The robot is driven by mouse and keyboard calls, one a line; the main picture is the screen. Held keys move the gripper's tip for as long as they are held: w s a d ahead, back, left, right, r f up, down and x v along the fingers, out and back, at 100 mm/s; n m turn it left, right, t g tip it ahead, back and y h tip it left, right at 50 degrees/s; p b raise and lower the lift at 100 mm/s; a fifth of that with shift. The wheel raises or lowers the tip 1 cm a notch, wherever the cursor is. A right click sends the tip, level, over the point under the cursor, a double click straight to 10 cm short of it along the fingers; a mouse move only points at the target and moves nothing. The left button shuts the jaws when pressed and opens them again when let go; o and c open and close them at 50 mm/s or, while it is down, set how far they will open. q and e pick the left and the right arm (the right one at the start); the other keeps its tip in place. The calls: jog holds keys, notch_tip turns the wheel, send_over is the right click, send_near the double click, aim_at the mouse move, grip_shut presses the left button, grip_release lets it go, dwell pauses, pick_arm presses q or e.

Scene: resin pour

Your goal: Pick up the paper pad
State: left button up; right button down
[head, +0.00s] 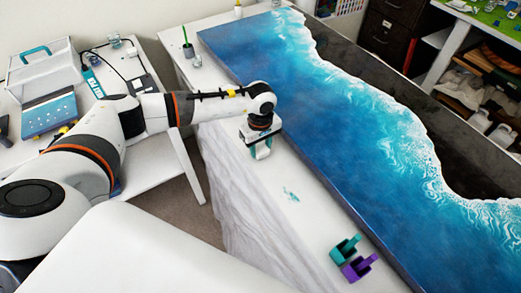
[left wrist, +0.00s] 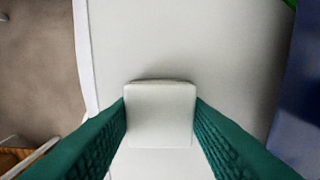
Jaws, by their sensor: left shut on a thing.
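The paper pad is a small white block (left wrist: 160,112) in the left wrist view, between the two green fingers. My left gripper (left wrist: 160,118) is shut on it, with one finger at each side. In the head view my left gripper (head: 261,152) points down at the white-covered table (head: 285,215), beside the near edge of the blue resin panel. The pad is mostly hidden there by the gripper. A thin dark shadow lies behind the pad; I cannot tell whether it touches the table. My right gripper is not in view.
The blue wave panel (head: 330,130) fills the table's right side. A teal holder (head: 345,249) and a purple holder (head: 359,267) stand near the front.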

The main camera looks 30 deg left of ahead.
aim_at(261, 148)
pick_arm(q)
jog(key=shift+r, duration=0.1)
jog(key=shift+r, duration=0.35)
notch_tip(261, 148, up, 9)
jog(key=b, duration=0.3)
jog(key=shift+r, duration=0.1)
